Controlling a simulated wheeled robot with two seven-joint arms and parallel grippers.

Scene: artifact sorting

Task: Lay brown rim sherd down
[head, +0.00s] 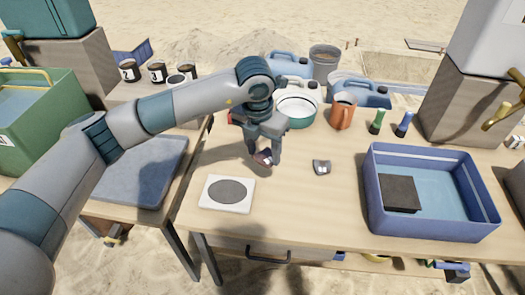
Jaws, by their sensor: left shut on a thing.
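My left gripper (263,152) is above the middle-left of the wooden table, pointing down. It is shut on a small dark reddish-brown sherd (264,158), which I take to be the brown rim sherd. The fingers hide part of it, and whether it touches the table is hard to tell. Left of and in front of it lies a white square board with a dark grey oval (228,192), which is bare. A second, greyish sherd (321,167) lies on the table to the right of the gripper. My right gripper is not in view.
A blue tub (378,220) with a dark block (400,194) in it stands on the right. Along the back are a white-and-teal basin (297,122), an orange mug (342,113), green (377,122) and blue (403,125) bottles. The table's front middle is clear.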

